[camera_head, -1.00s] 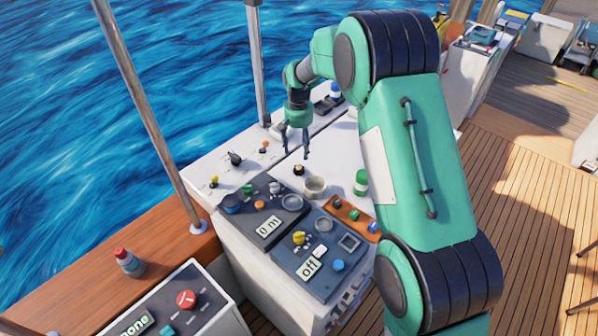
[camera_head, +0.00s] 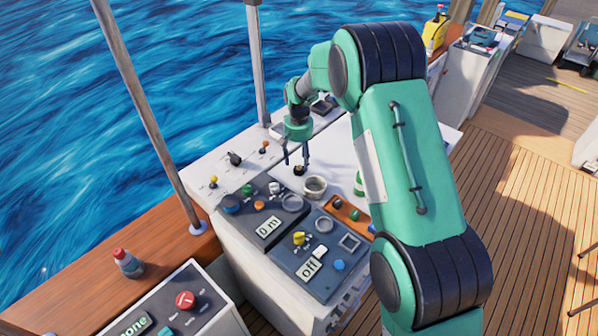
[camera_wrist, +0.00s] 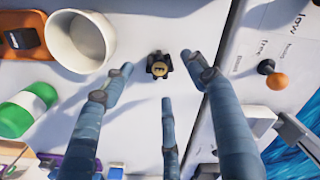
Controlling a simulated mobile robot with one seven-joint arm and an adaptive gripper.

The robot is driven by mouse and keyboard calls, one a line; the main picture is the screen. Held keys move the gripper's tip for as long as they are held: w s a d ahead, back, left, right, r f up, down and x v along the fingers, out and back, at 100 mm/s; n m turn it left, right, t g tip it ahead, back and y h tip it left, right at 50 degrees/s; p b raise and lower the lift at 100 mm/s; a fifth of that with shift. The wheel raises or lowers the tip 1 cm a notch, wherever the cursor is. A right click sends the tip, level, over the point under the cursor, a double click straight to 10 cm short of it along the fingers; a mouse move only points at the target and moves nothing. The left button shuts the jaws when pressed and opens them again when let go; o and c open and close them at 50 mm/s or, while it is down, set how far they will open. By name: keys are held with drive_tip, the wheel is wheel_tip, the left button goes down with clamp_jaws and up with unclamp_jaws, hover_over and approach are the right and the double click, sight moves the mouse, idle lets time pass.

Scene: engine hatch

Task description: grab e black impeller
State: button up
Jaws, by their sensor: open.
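The black impeller (camera_head: 299,171) is a small dark piece with a tan centre. It sits on the white top beside a pale cup. In the wrist view the impeller (camera_wrist: 158,66) is near the top middle, between the spread fingers. My gripper (camera_head: 296,159) is open and empty, pointing down just above the impeller. In the wrist view its fingers (camera_wrist: 160,82) are apart around the impeller's line of sight, and a gap to the impeller seems to remain.
The pale cup (camera_head: 314,187) stands close by; it is large in the wrist view (camera_wrist: 80,42). A green-and-white bottle (camera_head: 360,185) is partly behind my arm. Dark control panels (camera_head: 268,228) with knobs lie in front. An orange knob (camera_wrist: 277,81) is across an edge.

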sight(299, 168)
drive_tip(key=shift+f+b, duration=0.35)
drive_tip(key=shift+f, duration=1.6)
drive_tip(key=c, duration=1.2)
